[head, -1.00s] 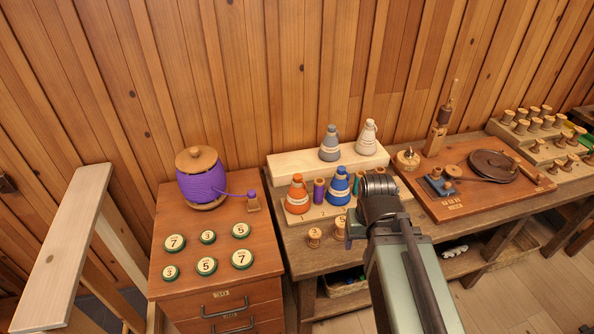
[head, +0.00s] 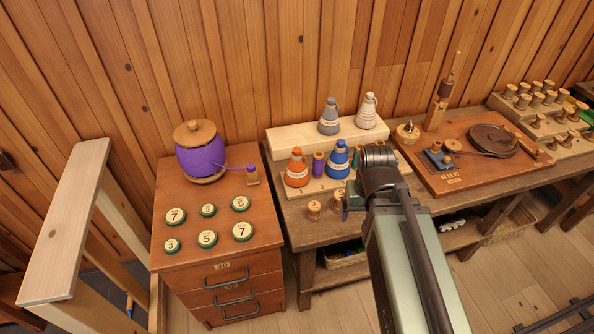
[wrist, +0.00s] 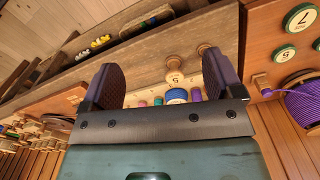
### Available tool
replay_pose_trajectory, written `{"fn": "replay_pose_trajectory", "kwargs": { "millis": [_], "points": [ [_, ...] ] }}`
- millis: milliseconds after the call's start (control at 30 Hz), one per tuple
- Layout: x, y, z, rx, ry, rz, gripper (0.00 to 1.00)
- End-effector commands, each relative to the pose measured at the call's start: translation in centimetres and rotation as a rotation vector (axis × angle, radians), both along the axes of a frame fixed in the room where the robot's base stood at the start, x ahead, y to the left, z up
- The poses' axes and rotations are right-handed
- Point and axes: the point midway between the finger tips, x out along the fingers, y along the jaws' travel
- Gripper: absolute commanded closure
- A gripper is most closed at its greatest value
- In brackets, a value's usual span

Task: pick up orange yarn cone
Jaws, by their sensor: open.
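The orange yarn cone (head: 297,171) stands upright at the left end of a low numbered wooden rack on the workbench, with a pale label band and a narrow top. I cannot make it out in the wrist view. My gripper (wrist: 162,66) is open, its two dark fingers wide apart with nothing held between them. In the head view my arm's end is right of the orange cone, beside the blue cone (head: 337,163), and the jaws are mostly hidden. The blue cone's top also shows beyond the fingers in the wrist view (wrist: 177,95).
A purple spool (head: 318,164) stands between the orange and blue cones. Grey (head: 329,120) and white (head: 366,113) cones stand on the raised step behind. A small wooden spool (head: 313,210) stands in front. A drawer cabinet with numbered discs and a purple yarn jar (head: 201,158) is left.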

Motion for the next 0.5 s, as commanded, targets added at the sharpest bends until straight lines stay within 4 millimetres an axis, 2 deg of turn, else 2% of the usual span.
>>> {"fn": "replay_pose_trajectory", "kwargs": {
  "millis": [100, 167, 267, 300, 400, 500],
  "points": [
    [0.0, 0.5, -0.1, 0.0, 0.0, 0.013, 0.14],
    [2.0, 1.9, -0.2, 0.0, 0.0, 0.043, 0.14],
    [9.6, 5.4, -0.4, 0.003, -0.028, 0.109, 0.14],
    [13.5, 7.4, -0.5, 0.007, -0.054, 0.14, 0.14],
    [22.4, 12.3, -0.5, 0.018, -0.134, 0.205, 0.14],
    [28.3, 14.9, -0.3, 0.029, -0.211, 0.234, 0.14]
  ]
}}
